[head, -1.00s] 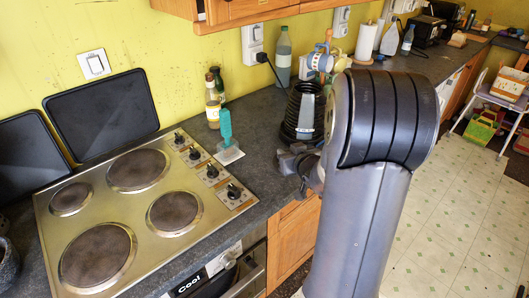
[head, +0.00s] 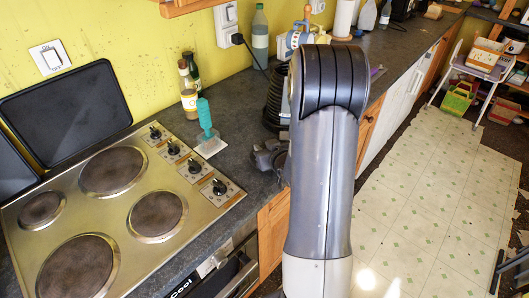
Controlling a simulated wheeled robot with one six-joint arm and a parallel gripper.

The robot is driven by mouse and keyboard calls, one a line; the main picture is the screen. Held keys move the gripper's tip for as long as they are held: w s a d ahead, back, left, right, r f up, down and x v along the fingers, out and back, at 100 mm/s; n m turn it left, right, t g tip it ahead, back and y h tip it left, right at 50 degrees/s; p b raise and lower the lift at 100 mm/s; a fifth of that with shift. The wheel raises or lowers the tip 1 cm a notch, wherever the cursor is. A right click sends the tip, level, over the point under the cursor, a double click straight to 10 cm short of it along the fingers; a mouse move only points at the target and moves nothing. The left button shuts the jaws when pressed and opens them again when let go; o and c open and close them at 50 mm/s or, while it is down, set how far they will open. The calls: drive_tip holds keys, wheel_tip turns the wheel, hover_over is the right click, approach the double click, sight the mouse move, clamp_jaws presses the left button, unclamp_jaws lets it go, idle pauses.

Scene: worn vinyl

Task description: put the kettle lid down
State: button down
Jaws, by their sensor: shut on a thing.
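A dark, ribbed round thing, which looks like the kettle (head: 275,106), stands on the grey worktop (head: 232,112) and is partly hidden behind my arm. My gripper (head: 266,158) is small and dark at the worktop's front edge, just left of my arm and nearer than the kettle. It is shut on the kettle lid. The lid cannot be told apart from the dark jaws, and my arm hides part of this spot. Whether the lid touches the worktop cannot be seen.
A steel hob (head: 110,212) with several plates and knobs fills the left. A teal-handled brush (head: 206,122), sauce bottles (head: 188,92) and a clear bottle (head: 260,38) stand behind. A blue and white object (head: 297,39) is beyond the kettle. Some worktop between brush and kettle is bare.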

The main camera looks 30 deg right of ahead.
drive_tip(key=shift+f, duration=0.95)
drive_tip(key=shift+f, duration=0.2)
drive_tip(key=c, duration=1.1)
unclamp_jaws()
drive_tip(key=shift+r, duration=0.1)
drive_tip(key=shift+r, duration=0.2)
drive_tip(key=shift+s, duration=0.35)
drive_tip(key=b+v, duration=0.1)
drive_tip(key=v, duration=1)
drive_tip(key=shift+s+a+r, duration=0.1)
drive_tip(key=shift+s, duration=0.05)
